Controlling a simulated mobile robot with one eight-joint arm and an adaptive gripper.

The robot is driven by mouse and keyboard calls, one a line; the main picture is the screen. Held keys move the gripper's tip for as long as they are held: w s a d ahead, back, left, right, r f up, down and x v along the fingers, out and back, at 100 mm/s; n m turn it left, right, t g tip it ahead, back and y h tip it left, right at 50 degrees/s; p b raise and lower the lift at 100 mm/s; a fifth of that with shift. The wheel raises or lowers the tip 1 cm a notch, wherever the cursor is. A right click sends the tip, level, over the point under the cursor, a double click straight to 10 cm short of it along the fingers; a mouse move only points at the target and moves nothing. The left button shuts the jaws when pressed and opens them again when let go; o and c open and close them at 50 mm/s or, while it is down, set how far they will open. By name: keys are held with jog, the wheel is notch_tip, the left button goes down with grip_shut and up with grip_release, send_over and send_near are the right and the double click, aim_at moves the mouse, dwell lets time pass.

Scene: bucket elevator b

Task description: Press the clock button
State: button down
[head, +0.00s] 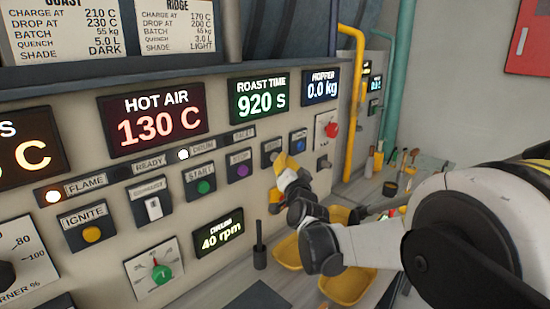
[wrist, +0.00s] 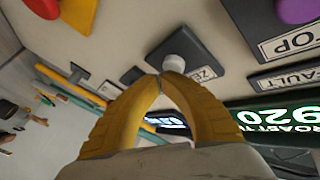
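My gripper (head: 283,160) is at the control panel, right of the purple button (head: 243,170). In the wrist view its two yellow fingers (wrist: 166,78) meet at the tips, with nothing seen between them. The tips overlap the lower edge of a pale grey round button (wrist: 179,63) on a dark plate whose upside-down label starts "ZE". I cannot tell whether they touch it. In the head view my gripper hides this button. A blue button (head: 298,140) sits just right of it. No label reading "clock" is legible. The ROAST TIME display (head: 260,100) above reads 920 s.
A green START button (head: 204,187) is to the left. Yellow trays (head: 348,288) and a dark upright post (head: 259,250) are below, near my arm.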

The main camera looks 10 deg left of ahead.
jog(key=shift+w+a, duration=0.2)
jog(key=shift+a, duration=0.1)
dwell(0.4)
jog(key=shift+s+d, duration=0.6)
jog(key=shift+d, duration=0.15)
jog(key=s+d, duration=0.3)
jog(key=d, duration=0.1)
jog(key=shift+s+d, duration=0.3)
jog(key=shift+d, duration=0.1)
dwell(0.4)
